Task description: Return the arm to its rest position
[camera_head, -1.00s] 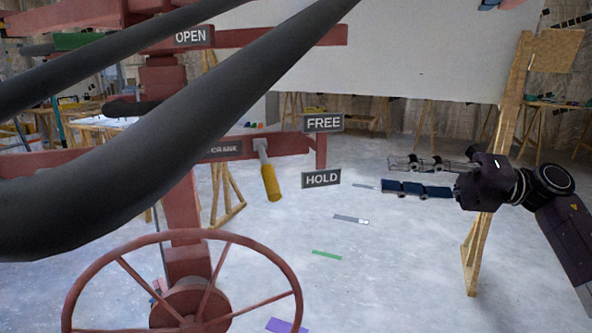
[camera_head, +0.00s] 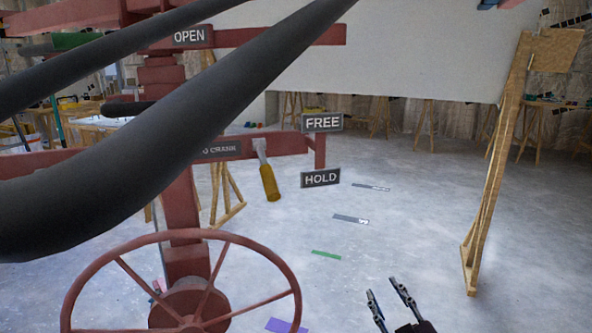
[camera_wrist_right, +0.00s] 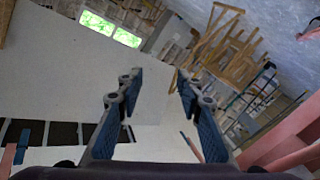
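My right gripper (camera_head: 390,302) is at the bottom of the head view, right of centre. Its two fingers point up and away, apart from each other, with nothing between them. In the right wrist view the two blue-padded fingers (camera_wrist_right: 158,110) also stand apart and empty. The red panel lift stands at the left of the head view, with its red handwheel (camera_head: 180,237) at the bottom. The yellow-handled lever (camera_head: 269,183) hangs between the FREE sign (camera_head: 322,122) and the crank label. My left gripper is not in view.
A large white panel (camera_head: 420,50) spans the back. A wooden prop (camera_head: 497,160) stands at the right. The HOLD sign (camera_head: 321,178) hangs below FREE. Thick dark bars cross the upper left. The grey floor (camera_head: 420,230) around my right gripper is clear, with flat coloured strips lying left of it.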

